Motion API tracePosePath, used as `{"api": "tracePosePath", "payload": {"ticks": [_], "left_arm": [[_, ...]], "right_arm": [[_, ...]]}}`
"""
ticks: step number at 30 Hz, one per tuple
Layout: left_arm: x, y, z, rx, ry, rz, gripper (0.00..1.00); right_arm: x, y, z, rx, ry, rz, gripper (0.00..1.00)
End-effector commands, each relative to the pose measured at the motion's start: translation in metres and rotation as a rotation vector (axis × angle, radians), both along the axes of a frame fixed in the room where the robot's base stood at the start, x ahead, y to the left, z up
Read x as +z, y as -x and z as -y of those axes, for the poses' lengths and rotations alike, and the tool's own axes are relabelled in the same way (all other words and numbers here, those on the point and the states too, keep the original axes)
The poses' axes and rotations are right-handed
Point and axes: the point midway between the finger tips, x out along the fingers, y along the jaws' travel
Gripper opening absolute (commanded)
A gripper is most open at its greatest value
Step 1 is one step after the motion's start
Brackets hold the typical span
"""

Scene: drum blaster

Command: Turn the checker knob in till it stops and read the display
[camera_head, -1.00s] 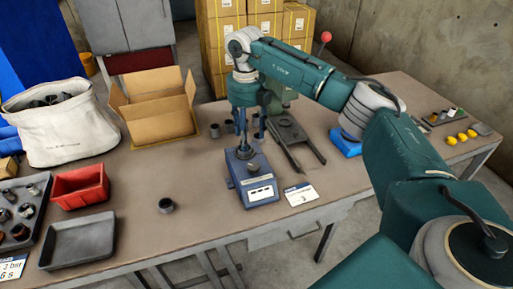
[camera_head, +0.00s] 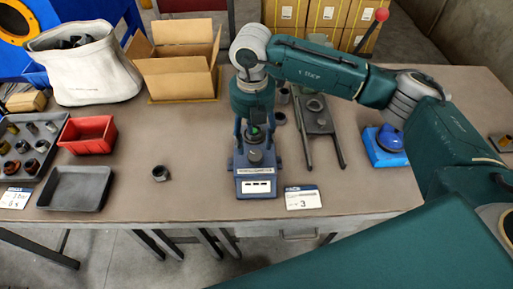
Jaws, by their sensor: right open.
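The blue checker (camera_head: 243,164) stands upright near the front edge of the table, with a dark round knob (camera_head: 256,154) on top. Its white front display panel (camera_head: 257,187) faces me and carries small dark marks too small to read. A small green part shows above the knob, between the fingers. My right gripper (camera_head: 255,137) points straight down over the checker, its two fingers open on either side of the knob's axis. I cannot tell whether they touch it. My left gripper is not in view.
A white card (camera_head: 302,197) marked 3 lies right of the checker. A dark ring (camera_head: 160,173), a grey tray (camera_head: 75,188) and a red bin (camera_head: 88,134) are to the left. A dark stand (camera_head: 318,125) and a blue block (camera_head: 386,147) are to the right.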

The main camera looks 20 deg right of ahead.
Motion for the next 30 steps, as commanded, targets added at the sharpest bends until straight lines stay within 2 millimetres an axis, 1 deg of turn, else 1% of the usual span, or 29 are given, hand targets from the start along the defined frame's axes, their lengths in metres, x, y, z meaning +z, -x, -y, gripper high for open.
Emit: {"api": "tracePosePath", "payload": {"ticks": [2, 5, 8, 10, 12, 15, 23, 26, 27, 30], "left_arm": [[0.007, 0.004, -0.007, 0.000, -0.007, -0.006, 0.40], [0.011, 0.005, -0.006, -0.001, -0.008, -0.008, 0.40], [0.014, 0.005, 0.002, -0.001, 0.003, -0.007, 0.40], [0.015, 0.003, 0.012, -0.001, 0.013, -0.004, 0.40], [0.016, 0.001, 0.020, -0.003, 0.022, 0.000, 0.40], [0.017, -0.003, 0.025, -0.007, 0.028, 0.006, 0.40], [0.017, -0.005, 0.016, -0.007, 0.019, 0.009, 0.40], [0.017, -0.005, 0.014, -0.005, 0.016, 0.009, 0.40], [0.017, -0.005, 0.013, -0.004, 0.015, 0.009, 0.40], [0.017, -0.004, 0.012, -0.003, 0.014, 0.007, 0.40]], "right_arm": [[-0.015, 0.001, 0.001, -0.001, 0.002, -0.005, 0.54], [-0.034, 0.001, 0.001, -0.002, 0.002, -0.004, 0.54], [-0.049, 0.000, 0.001, -0.001, 0.001, -0.002, 0.54], [-0.058, 0.000, 0.001, -0.001, 0.000, -0.003, 0.54], [-0.064, 0.000, 0.001, 0.000, 0.001, -0.001, 0.54], [-0.068, -0.001, 0.001, 0.001, 0.000, 0.001, 0.54], [-0.070, -0.001, 0.001, 0.000, 0.001, 0.001, 0.54], [-0.070, -0.001, 0.001, 0.000, 0.001, 0.001, 0.36], [-0.070, -0.001, 0.001, 0.000, 0.001, 0.001, 0.28], [-0.070, -0.001, 0.001, 0.000, 0.001, 0.001, 0.09]]}}
